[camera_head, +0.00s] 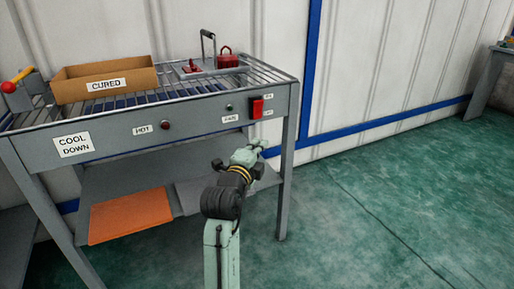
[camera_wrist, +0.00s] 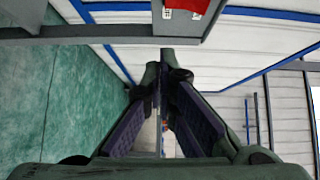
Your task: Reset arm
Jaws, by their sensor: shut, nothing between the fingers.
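My arm rises from the bottom of the head view, in front of the grey cool-down table (camera_head: 190,120). My gripper (camera_head: 262,146) is at the arm's far end, small in that view, below the table's front panel near its right leg. In the wrist view my gripper (camera_wrist: 166,62) shows large, its two dark-padded fingers meeting at the tips with nothing held. The red switch (camera_head: 257,108) on the panel is above my gripper, apart from it. Part of the red switch also shows at the top of the wrist view (camera_wrist: 188,5).
On the rack stand a cardboard box (camera_head: 106,80) labelled CURED, a grey tray (camera_head: 208,70) with red parts, and a red-knobbed lever (camera_head: 14,82). An orange mat (camera_head: 130,215) lies on the lower shelf. The green floor (camera_head: 390,200) to the right is clear.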

